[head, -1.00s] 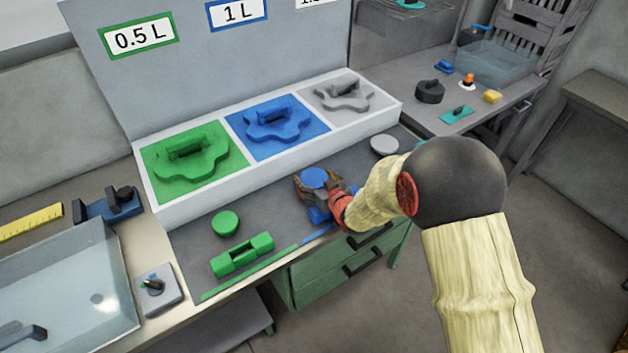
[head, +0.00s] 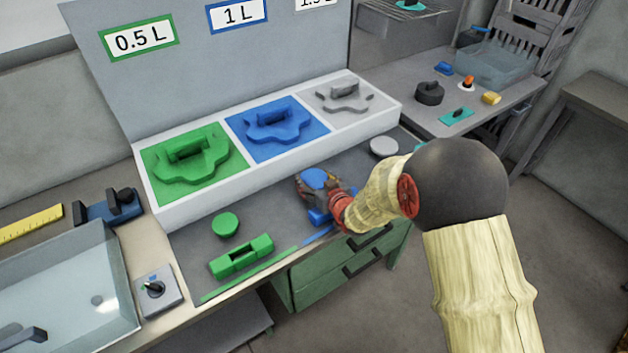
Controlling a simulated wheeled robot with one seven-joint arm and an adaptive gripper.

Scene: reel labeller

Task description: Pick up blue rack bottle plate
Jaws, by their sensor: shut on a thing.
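My gripper (head: 318,184) is low over the front of the grey bench. Its dark fingers are around a small round blue piece (head: 314,176) and look shut on it. I cannot tell whether this piece is lifted or still resting. A blue block (head: 318,217) sits just below it in the picture, partly hidden by my gripper. A blue lobed plate with a raised handle (head: 277,123) lies in the middle bay of the white rack (head: 300,159), under the 1 L sign (head: 238,14), apart from my gripper.
A green plate (head: 190,160) and a grey plate (head: 345,95) fill the other bays. A green disc (head: 225,225), a green slotted block (head: 241,256) and a grey disc (head: 383,146) lie on the bench. A clear tray (head: 65,285) stands at left. Green drawers (head: 340,265) are below.

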